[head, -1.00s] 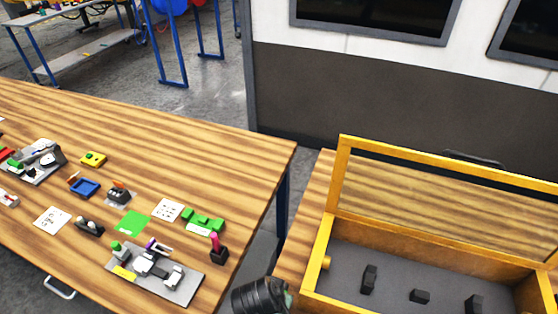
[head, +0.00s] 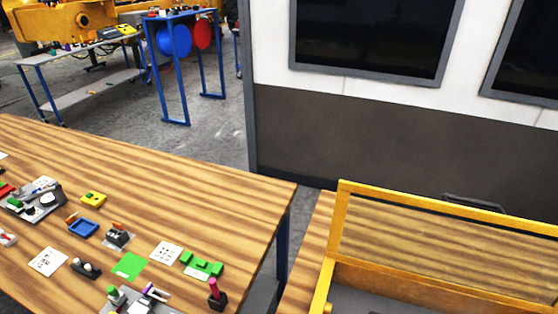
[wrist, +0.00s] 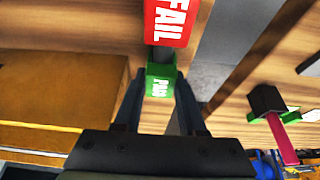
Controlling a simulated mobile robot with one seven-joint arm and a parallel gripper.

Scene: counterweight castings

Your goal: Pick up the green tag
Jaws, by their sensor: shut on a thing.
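The green tag (wrist: 160,80) has white lettering and shows in the wrist view between the fingertips of my gripper (wrist: 160,98). My gripper is shut on it, a finger on each side. Beyond it, a red tag with white FAIL lettering (wrist: 169,20) lies in line with the green one, close to it, along a grey strip. I cannot tell whether the green tag touches the surface below. My gripper is out of the head view.
A wooden table (head: 180,185) holds a green card (head: 129,266), a green block piece (head: 203,266), a blue tray (head: 84,229) and a pink-handled stamp (head: 216,293), also in the wrist view (wrist: 280,130). A yellow-framed crate (head: 338,240) stands right.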

